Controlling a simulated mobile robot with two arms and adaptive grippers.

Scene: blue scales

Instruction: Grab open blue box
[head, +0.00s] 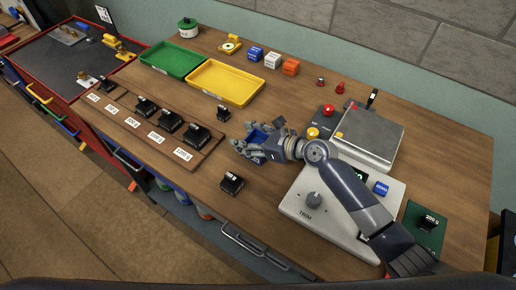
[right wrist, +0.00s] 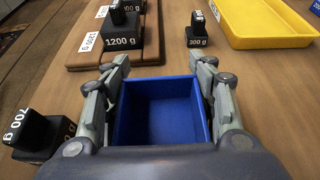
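The open blue box (head: 258,135) is at the middle of the wooden table in the head view, partly covered by my right gripper (head: 246,146). In the right wrist view the box (right wrist: 162,112) shows its empty inside, between the two fingers of my right gripper (right wrist: 160,68). A finger lies along each side wall, and both appear to touch it. I cannot tell whether the box is lifted off the table. My left gripper is not in view.
Black weights stand close by, marked 300 g (right wrist: 200,32) and 700 g (right wrist: 38,135). A wooden weight rack (head: 128,122) and yellow tray (head: 225,83) lie left and behind. A scale (head: 300,205) sits under my right arm; another scale (head: 368,138) is behind it.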

